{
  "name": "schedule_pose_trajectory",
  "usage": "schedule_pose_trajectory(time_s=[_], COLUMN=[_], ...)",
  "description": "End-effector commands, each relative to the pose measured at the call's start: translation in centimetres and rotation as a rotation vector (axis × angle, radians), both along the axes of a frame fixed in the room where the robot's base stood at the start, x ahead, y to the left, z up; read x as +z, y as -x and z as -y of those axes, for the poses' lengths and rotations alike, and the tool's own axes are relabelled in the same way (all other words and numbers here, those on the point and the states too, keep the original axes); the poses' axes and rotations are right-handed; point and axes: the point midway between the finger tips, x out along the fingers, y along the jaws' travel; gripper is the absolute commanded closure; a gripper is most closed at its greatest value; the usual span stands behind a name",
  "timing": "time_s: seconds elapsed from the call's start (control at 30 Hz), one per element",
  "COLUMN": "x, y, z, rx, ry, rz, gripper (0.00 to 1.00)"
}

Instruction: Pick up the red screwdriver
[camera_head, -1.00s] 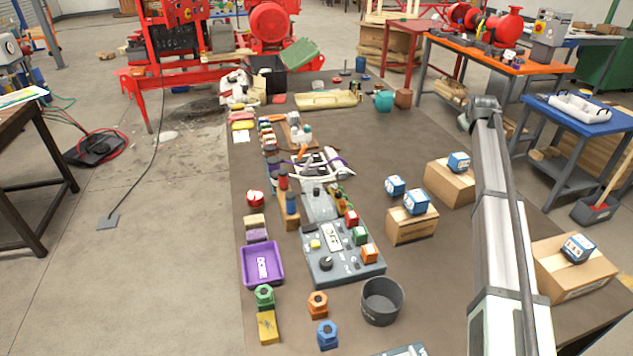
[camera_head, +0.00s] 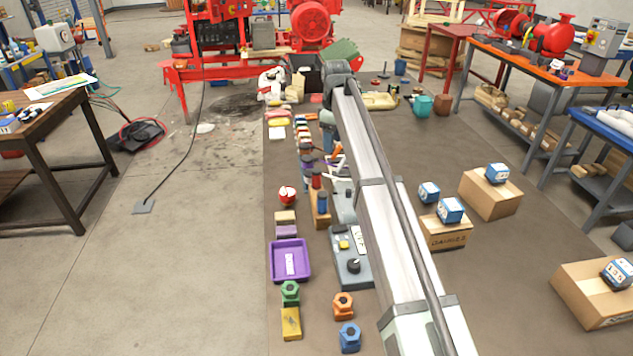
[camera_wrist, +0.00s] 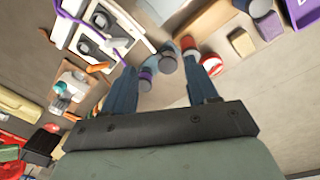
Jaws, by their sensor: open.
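A red upright handle (camera_head: 316,180), which looks like the red screwdriver, stands at the far end of a wooden rack (camera_head: 322,221). A blue handle (camera_head: 321,202) stands at the rack's near end. In the wrist view the red handle (camera_wrist: 188,45) shows beyond the fingertips, near the right finger. My gripper (camera_wrist: 160,78) is open and empty, above the bench. Grey cylinders, one with a purple end (camera_wrist: 145,76), show between the fingertips. In the head view my gripper (camera_head: 327,137) is partly hidden by my arm, past the far end of the rack. Any screwdriver shaft is hidden.
A red-and-white round item (camera_head: 287,195) sits left of the rack. A grey control box (camera_head: 352,266) stands close on its right, partly behind my arm. A purple tray (camera_head: 271,262) and several coloured blocks lie nearer.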

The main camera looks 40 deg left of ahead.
Motion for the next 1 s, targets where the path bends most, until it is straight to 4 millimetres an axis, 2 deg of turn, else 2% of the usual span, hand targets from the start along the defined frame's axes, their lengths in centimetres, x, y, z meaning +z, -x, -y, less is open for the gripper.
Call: schedule_pose_trajectory(time_s=[0.03,0.1,0.27,0.47,0.8,1.0], x=[0.2,0.4,0.5,-0.9,-6.4,-8.0], y=[1.5,3.2,4.9,5.1,5.0,4.9], z=[-1.0,-1.8,-2.5,-2.5,-2.5,-2.5], rx=[0.028,0.056,0.087,0.09,0.088,0.088], ry=[0.016,0.035,0.058,0.061,0.059,0.059], rz=[-0.017,-0.038,-0.062,-0.065,-0.064,-0.063], gripper=[0.42,0.42,0.42,0.42,0.42,0.42])
